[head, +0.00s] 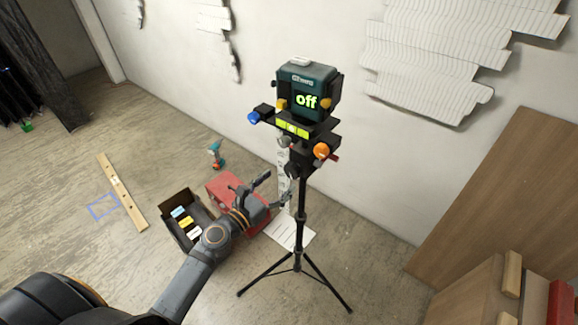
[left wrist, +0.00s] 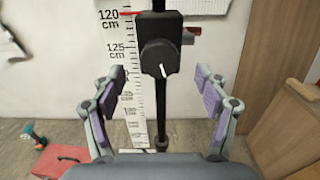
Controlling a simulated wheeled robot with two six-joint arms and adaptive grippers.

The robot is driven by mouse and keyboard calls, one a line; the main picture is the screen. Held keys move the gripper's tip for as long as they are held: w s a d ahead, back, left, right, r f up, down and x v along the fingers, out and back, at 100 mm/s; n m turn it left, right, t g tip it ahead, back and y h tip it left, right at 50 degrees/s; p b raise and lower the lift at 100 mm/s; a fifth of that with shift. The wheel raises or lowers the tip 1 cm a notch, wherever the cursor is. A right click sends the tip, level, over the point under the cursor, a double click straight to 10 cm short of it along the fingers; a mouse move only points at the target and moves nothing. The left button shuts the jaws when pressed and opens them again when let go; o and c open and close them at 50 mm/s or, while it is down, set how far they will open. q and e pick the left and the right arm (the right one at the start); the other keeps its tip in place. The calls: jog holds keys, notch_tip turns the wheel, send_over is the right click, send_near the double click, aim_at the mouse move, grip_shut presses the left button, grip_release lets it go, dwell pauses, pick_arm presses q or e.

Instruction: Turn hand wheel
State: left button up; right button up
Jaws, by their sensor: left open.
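A laser level device (head: 305,92) with a lit "off" display sits on top of a black tripod (head: 301,215). A blue knob (head: 253,117) and an orange knob (head: 321,150) stick out at its sides. In the left wrist view, a round dark hand wheel (left wrist: 160,58) with a white mark sits on a black block on the tripod column. My left gripper (head: 276,187) is open and empty, lower than the device and left of the column. In the left wrist view its fingers (left wrist: 157,75) are spread on either side of the wheel, apart from it. My right gripper is not in view.
A measuring scale (left wrist: 115,50) stands behind the column. A red toolbox (head: 225,185), an open dark box (head: 180,205), a drill (head: 215,155) and a wooden level (head: 121,190) are on the floor. Wood panels (head: 500,200) lean at the right. The wall is close behind.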

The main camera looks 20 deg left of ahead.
aim_at(290, 172)
pick_arm(q)
jog(key=x, duration=0.5)
jog(key=shift+w+f+p, duration=0.1)
jog(key=shift+w+p, duration=0.1)
jog(key=shift+p, duration=0.1)
jog(key=c, duration=1.1)
